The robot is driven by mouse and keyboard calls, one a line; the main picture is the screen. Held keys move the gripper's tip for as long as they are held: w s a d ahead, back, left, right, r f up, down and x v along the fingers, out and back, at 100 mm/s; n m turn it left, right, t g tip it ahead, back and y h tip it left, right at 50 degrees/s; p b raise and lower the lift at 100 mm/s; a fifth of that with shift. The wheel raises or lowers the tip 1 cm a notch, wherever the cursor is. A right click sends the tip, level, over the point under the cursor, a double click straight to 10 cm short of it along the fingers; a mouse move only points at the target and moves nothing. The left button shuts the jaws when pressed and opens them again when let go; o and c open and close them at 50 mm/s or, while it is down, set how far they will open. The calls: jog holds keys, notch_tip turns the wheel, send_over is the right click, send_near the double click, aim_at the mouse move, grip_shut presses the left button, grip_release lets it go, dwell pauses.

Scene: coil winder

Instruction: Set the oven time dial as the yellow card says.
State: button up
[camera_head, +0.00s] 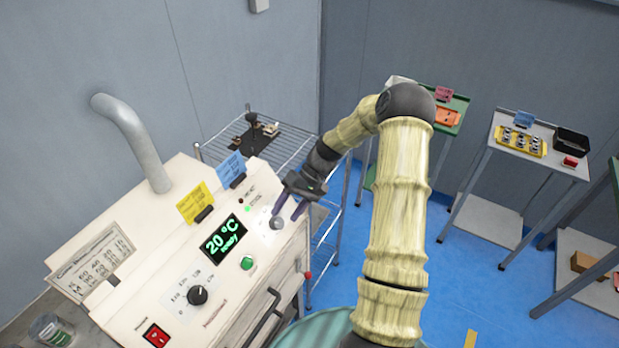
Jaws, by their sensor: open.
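The oven's sloping white panel (222,292) is at the lower left. The yellow card (195,203) stands in a clip at the panel's back edge; its writing is too small to read. A black dial (197,295) with small scale marks around it is on the lower left of the panel. A grey round knob (277,223) is on the panel's right side. I cannot read either label to tell which is the time dial. My gripper (287,212) is open, its fingers pointing down at the grey knob. I cannot tell whether they touch it.
A green button (247,263), a red switch (155,336), a blue card (232,168) and a printed chart (92,262) are on the oven. A wire rack (289,150) stands behind. Side tables with trays are at the right.

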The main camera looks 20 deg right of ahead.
jog(key=b+v, duration=0.3)
jog(key=v, duration=1.1)
jog(key=shift+r, duration=0.25)
jog(key=shift+w+d, duration=0.1)
jog(key=s+a+h, duration=0.5)
jog(key=s+a, duration=0.1)
jog(key=a, duration=0.2)
jog(key=s+a+t+h, duration=0.3)
jog(key=s+a+t, duration=0.1)
jog(key=s, duration=0.9)
jog(key=shift+s+a+t+h, duration=0.2)
jog(key=shift+t+h, duration=0.2)
jog(key=shift+t, duration=0.2)
jog(key=shift+c, duration=0.2)
